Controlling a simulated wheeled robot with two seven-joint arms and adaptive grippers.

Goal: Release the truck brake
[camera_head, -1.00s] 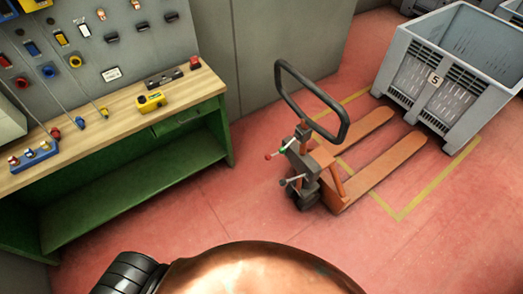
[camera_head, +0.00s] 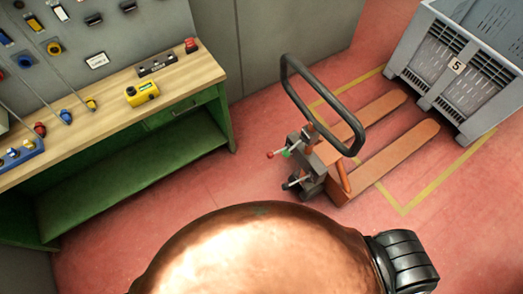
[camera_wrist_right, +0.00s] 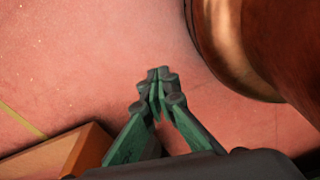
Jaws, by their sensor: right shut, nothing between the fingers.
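The orange pallet truck (camera_head: 345,178) stands on the red floor in the head view. Its black loop handle (camera_head: 287,86) leans up from the tiller head. I cannot tell which is the brake. My right gripper (camera_wrist_right: 158,80) is shut and empty over bare floor in the right wrist view. An orange edge (camera_wrist_right: 62,153), perhaps the truck, lies at its lower left. Neither gripper shows in the head view.
A green workbench (camera_head: 150,125) with a yellow device (camera_head: 142,93) stands at left below a tool board. A grey crate numbered 5 (camera_head: 440,65) stands beyond the forks. Floor between bench and truck is clear. Yellow floor lines run around the forks.

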